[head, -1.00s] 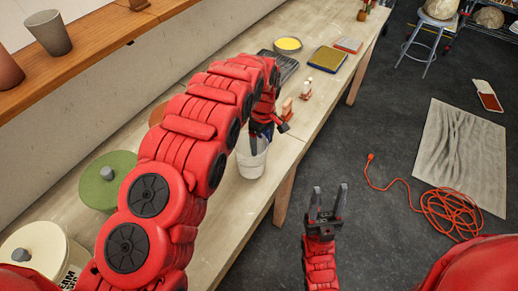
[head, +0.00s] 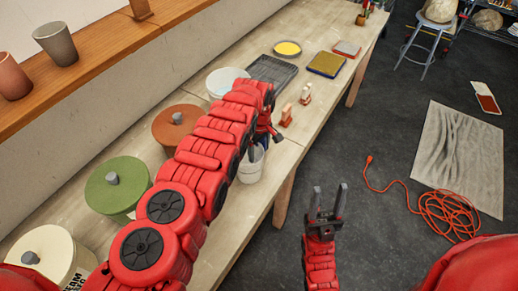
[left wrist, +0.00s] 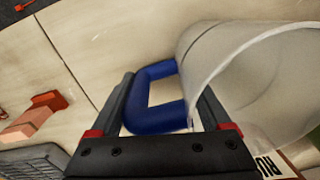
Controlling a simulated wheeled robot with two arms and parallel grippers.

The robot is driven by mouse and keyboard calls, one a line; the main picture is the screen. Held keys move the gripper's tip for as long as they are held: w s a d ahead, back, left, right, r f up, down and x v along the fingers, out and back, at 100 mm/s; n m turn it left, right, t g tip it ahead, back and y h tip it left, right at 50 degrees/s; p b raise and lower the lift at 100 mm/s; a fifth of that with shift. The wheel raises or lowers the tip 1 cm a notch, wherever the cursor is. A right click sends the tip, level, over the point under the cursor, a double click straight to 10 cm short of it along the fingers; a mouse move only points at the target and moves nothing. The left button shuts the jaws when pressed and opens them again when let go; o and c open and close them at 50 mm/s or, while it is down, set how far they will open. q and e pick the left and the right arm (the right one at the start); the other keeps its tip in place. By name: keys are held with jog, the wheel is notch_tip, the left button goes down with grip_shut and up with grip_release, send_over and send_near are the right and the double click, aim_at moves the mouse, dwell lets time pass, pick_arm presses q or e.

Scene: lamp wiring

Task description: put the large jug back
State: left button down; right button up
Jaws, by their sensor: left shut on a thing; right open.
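The large jug (head: 250,168) is a pale, whitish vessel near the front edge of the long table, partly hidden behind my left arm in the head view. In the left wrist view its translucent body (left wrist: 260,60) lies to the right, with a blue handle (left wrist: 155,72). My left gripper (left wrist: 158,95) is shut on this handle, its fingers on either side. In the head view my left gripper (head: 262,138) is at the jug's rim. I cannot tell whether the jug's base touches the table. My right gripper (head: 327,203) is open and empty, over the floor.
Lidded buckets in cream (head: 45,255), green (head: 115,180) and brown (head: 172,125) and a white round container (head: 222,80) line the wall side. A dark ribbed tray (head: 272,70) and small stamps (head: 287,115) lie beyond the jug. An orange cord (head: 445,210) is on the floor.

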pick_arm(q)
grip_release()
notch_tip(320, 180, up, 8)
jog(key=b, duration=0.3)
jog(key=shift+w, duration=0.1)
notch_tip(320, 180, up, 3)
jog(key=shift+r+p, duration=0.1)
jog(key=shift+p, duration=0.4)
jog(key=shift+r, duration=0.45)
